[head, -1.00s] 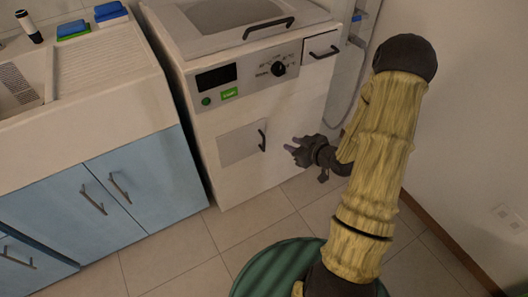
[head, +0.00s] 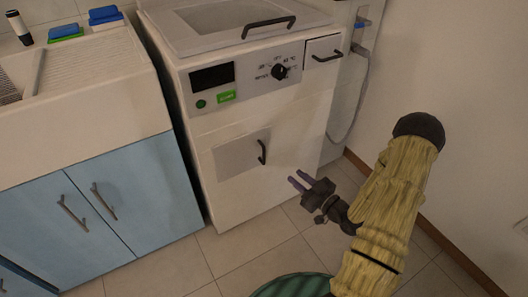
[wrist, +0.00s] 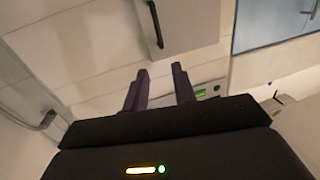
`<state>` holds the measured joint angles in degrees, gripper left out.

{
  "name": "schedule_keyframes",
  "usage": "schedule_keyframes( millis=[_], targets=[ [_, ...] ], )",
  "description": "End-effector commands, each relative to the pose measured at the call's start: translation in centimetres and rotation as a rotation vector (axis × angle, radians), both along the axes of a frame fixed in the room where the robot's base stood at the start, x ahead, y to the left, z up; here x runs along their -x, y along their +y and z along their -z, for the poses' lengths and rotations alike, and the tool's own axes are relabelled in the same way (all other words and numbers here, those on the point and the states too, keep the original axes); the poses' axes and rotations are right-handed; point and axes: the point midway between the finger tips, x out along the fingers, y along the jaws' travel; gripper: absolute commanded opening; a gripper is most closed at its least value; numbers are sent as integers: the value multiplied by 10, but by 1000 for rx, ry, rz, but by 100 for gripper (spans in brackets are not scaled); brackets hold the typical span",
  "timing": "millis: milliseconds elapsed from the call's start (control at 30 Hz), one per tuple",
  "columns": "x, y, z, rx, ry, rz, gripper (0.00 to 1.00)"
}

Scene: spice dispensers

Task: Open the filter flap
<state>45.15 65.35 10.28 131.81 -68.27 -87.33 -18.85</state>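The filter flap (head: 237,156) is a grey square panel low on the front of the white washing machine (head: 205,195), and it looks shut. Its dark upright handle (head: 262,152) is at the flap's right edge. My gripper (head: 299,180) is to the right of the handle and a little lower, in front of the machine, touching nothing visible. In the wrist view, the two purple fingers of my gripper (wrist: 159,78) are apart with nothing between them. The handle (wrist: 155,24) shows above the fingertips there, with the flap (wrist: 188,22) to its right.
Blue cabinets (head: 75,215) under the sink stand left of the machine. A drawer with a handle (head: 324,55) and a dial (head: 280,72) are above the flap. A grey hose (head: 357,100) hangs at the right wall. The tiled floor before the machine is mostly clear.

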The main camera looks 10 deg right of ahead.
Motion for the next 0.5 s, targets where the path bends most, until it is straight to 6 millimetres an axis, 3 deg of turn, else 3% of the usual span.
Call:
schedule_keyframes(
  millis=[500],
  targets=[
    [-71,40,2,1,-2,-3,27]
  ],
)
